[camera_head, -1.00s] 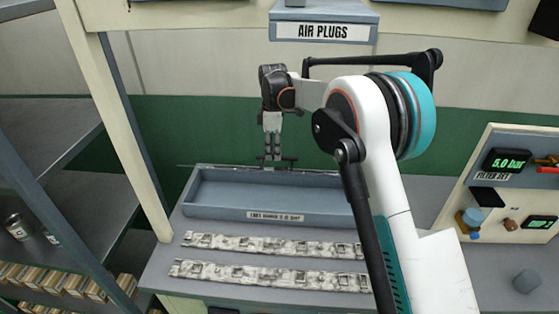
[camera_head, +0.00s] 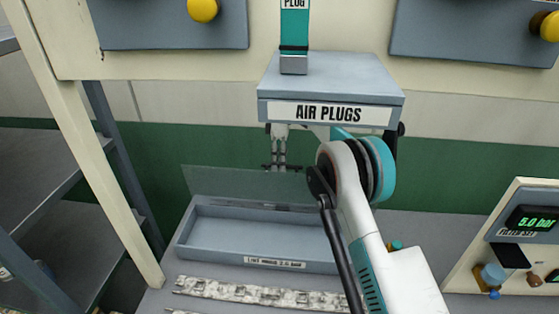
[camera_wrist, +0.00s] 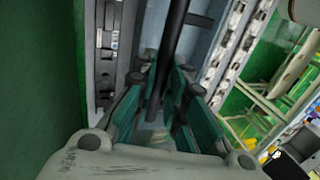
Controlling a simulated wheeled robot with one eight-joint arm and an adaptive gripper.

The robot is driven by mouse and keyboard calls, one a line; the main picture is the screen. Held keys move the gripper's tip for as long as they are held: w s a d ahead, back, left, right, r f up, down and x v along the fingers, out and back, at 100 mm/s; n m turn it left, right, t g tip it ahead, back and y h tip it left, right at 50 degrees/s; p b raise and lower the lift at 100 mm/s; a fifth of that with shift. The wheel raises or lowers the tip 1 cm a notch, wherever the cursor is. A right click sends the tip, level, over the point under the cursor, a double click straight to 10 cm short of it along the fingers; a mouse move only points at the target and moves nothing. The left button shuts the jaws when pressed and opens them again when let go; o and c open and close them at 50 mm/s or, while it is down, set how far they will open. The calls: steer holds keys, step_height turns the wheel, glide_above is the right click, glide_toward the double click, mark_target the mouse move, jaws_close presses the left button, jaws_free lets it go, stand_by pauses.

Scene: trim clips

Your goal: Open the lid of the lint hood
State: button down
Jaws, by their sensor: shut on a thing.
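The lint hood (camera_head: 187,232) is a long blue-grey box with a white label on its front, on the bench in the head view. Its lid (camera_head: 215,182) is a clear greenish panel standing up, tilted, along the hood's back edge; the hood's inside shows open below it. My gripper (camera_head: 279,166) points down at the lid's top edge and is shut on a dark handle bar there. In the wrist view, a dark bar (camera_wrist: 171,55) runs between the teal fingers. My arm hides the hood's right end.
Speckled strips (camera_head: 255,294) lie on the bench in front of the hood. An AIR PLUGS box (camera_head: 330,77) hangs above my gripper, close over my arm. A pressure panel (camera_head: 520,235) stands at right. A cream post (camera_head: 85,140) and shelves are at left.

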steer(key=shift+w+f, duration=0.15)
steer(key=shift+f, duration=0.05)
steer(key=c, duration=1.6)
jaws_free()
steer(key=shift+w+a, duration=0.1)
steer(key=shift+r, duration=0.1)
step_height(320, 180, up, 10)
